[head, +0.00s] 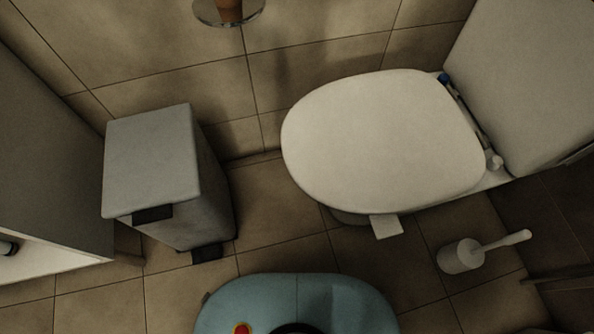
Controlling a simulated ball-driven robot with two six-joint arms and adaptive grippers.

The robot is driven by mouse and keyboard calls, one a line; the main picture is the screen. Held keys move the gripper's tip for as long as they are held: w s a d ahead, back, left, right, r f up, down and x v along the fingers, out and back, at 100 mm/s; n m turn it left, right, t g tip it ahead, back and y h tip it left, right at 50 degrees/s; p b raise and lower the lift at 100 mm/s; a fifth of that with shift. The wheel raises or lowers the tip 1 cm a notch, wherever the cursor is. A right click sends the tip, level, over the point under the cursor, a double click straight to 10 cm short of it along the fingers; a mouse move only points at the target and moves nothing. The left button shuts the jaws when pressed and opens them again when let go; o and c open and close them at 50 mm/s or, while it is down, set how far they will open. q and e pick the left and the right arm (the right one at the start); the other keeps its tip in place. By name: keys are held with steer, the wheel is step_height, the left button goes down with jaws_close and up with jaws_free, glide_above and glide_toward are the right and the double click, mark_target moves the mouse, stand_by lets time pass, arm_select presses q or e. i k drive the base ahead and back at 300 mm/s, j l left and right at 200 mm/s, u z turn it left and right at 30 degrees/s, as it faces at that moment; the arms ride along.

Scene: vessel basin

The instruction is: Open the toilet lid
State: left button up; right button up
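The white toilet lid (385,140) lies shut, flat over the bowl, in the right half of the head view. Its hinge, with a blue piece at one end, runs along its right side next to the white cistern (530,85). A small pale tab (387,227) sticks out below the lid's lower edge; I cannot tell which part it belongs to. The seat and most of the bowl are hidden under the lid. Neither of my grippers is in view.
A grey pedal bin (155,165) stands left of the toilet, beside a cabinet (45,170). A white toilet brush in its holder (462,256) stands on the floor below the toilet. Tiled floor (270,215) is clear between bin and toilet. My teal base shows at the bottom.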

mark_target(391, 141)
steer(key=k+j, duration=0.1)
steer(key=j, duration=0.25)
steer(key=k+j, duration=0.1)
steer(key=j, duration=0.2)
steer(key=k+j+z, duration=0.15)
steer(key=k+j, duration=0.35)
steer(key=j, duration=0.15)
